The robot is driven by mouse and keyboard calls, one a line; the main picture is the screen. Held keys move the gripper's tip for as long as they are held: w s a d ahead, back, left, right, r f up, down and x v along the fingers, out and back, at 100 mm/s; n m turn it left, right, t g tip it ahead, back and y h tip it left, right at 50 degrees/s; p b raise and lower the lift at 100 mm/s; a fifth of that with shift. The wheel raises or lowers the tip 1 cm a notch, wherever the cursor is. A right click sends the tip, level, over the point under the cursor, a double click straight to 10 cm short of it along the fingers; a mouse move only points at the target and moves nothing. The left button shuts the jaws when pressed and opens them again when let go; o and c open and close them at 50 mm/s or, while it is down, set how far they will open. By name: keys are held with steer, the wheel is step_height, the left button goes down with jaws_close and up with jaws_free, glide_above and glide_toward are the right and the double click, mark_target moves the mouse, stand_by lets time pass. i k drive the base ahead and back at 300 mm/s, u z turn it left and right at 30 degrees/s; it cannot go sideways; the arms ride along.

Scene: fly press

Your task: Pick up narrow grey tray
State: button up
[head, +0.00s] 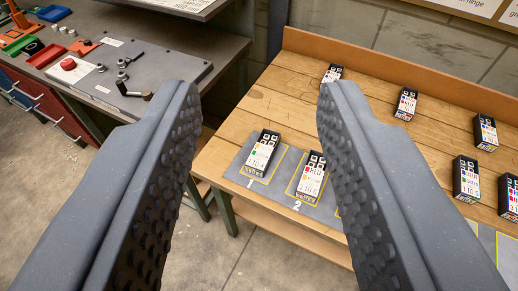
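My gripper (260,98) is open and empty, its two dark studded fingers wide apart in the foreground. I cannot make out a narrow grey tray for certain in this view. The fingers hide part of the floor, the wooden table's left side and the grey mat.
The wooden table (262,104) bears several labelled black-and-white boxes, including one (262,153) on the numbered grey mat (232,174). On the left bench are a grey plate (128,58) with a red button (68,64), and small coloured trays (47,56). Concrete floor (217,258) lies below.

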mark_target(258, 162)
steer(key=z, duration=1.35)
steer(key=k, duration=0.8)
steer(key=u, duration=1.15)
steer(key=i, duration=0.95)
steer(key=z, duration=0.1)
